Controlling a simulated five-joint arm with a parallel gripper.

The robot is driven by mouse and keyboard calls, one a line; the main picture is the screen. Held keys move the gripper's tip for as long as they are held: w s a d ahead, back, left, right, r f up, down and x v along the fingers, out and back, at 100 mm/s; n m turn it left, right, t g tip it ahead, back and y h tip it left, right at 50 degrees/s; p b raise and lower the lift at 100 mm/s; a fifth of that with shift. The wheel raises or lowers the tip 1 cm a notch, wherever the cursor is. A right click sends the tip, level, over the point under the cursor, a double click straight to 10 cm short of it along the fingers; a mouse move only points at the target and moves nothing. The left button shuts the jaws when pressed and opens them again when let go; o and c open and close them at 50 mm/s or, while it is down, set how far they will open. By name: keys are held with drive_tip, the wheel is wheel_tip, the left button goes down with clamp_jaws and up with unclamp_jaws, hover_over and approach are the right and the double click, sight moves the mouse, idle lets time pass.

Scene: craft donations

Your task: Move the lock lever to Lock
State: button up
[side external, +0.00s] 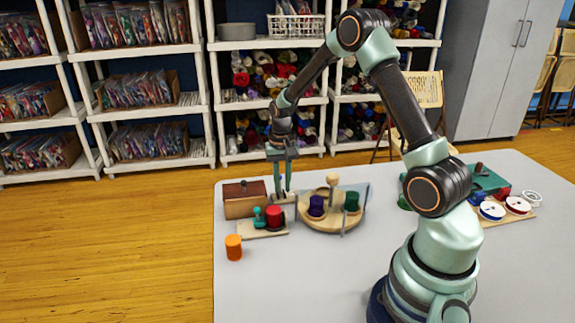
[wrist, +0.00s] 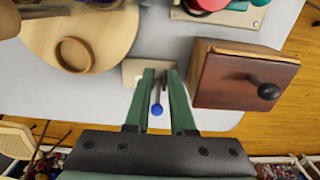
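The lever (wrist: 157,92) is a thin grey bar with a blue ball (wrist: 157,110) at its end, set on a small beige plate (wrist: 133,74). The plate also shows in the side view (side external: 284,199), beside the brown box. My gripper (side external: 282,191) points down over that plate. In the wrist view my gripper (wrist: 158,76) has its two green fingers apart, one on each side of the lever, with a gap visible by the bar. I cannot tell if either finger touches it. No Lock marking is readable.
A brown box (side external: 245,197) with a dark knob stands close to the plate. A round wooden tray (side external: 330,220) with purple and green spools sits on its other side. A board (side external: 256,231) with a red spool and an orange cylinder (side external: 233,247) stand in front.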

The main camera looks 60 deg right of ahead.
wheel_tip(320, 180, up, 7)
idle(0.7)
drive_tip(key=shift+r, duration=0.1)
drive_tip(key=s+a+r+n+t, duration=0.5)
drive_tip(key=s+a+r+n, duration=0.4)
drive_tip(key=s+a+r, duration=0.4)
drive_tip(key=a, duration=0.3)
drive_tip(key=shift+a+r+t, duration=0.2)
drive_tip(key=shift+a+t, duration=0.1)
drive_tip(key=shift+o, duration=0.3)
